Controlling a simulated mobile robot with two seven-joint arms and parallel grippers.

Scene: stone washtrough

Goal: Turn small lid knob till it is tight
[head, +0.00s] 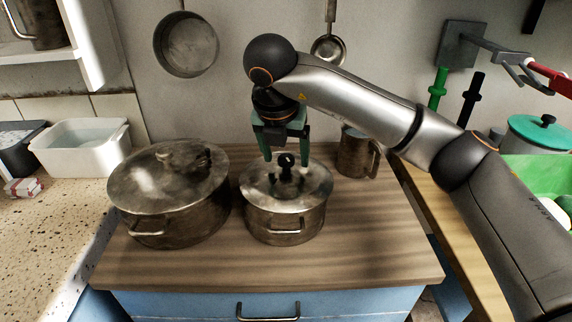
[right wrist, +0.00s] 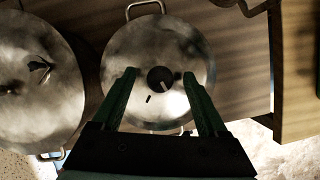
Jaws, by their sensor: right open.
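A small metal pot (head: 286,222) stands on the wooden counter, with a round metal lid (head: 258,190) on it. A dark knob (head: 286,163) stands at the middle of the lid. In the right wrist view the knob (right wrist: 160,79) lies ahead of and between the finger tips. My right gripper (head: 287,158) points down over the lid, its green fingers open on either side of the knob. Nothing is held, and I cannot tell whether a finger touches the lid. My left gripper is not in view.
A larger lidded pot (head: 172,205) stands close on the left, and a metal mug (head: 354,153) stands behind on the right. A white basin (head: 80,147) is at the far left. The counter's front (head: 330,264) is clear.

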